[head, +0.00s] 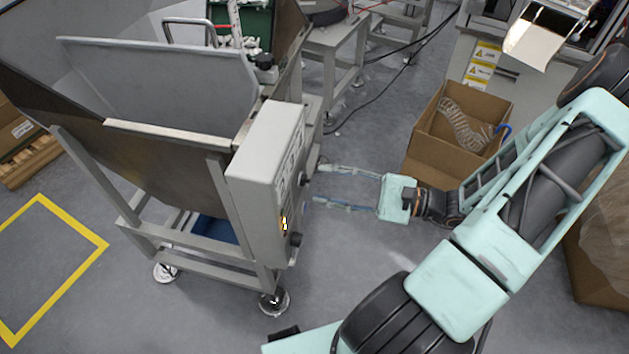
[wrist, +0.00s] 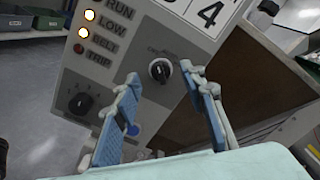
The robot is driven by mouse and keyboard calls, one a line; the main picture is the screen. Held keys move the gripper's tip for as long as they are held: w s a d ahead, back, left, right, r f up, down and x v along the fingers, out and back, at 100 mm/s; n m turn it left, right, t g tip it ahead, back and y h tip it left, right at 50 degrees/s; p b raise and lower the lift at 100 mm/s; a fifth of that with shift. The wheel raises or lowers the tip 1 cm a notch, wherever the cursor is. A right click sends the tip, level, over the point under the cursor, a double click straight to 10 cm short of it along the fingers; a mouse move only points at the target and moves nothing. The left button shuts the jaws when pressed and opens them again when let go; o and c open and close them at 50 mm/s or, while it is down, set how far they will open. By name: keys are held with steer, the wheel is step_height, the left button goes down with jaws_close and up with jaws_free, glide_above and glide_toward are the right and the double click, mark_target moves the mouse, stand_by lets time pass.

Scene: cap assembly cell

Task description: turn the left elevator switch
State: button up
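A grey control box (head: 262,165) is mounted on the side of the hopper, and its panel (wrist: 125,55) fills much of the wrist view. Two black rotary switches are on the panel: one (wrist: 160,70) near the middle of the wrist view, and one (wrist: 80,103) to its left with a numbered scale. I cannot tell from the labels which is the left elevator switch. My gripper (head: 318,183) is open and empty, pointing at the panel. In the wrist view the fingertips (wrist: 160,75) lie on either side of the middle switch, seemingly apart from it.
Lit lamps (wrist: 87,25) and a red lamp (wrist: 79,49) sit on the panel's upper left. The hopper (head: 160,85) stands behind the box on a wheeled frame. A cardboard box (head: 445,155) lies beyond my gripper. Bare floor is below it.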

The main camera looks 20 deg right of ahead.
mark_target(310, 182)
steer(key=shift+x, duration=1.6)
jaws_close()
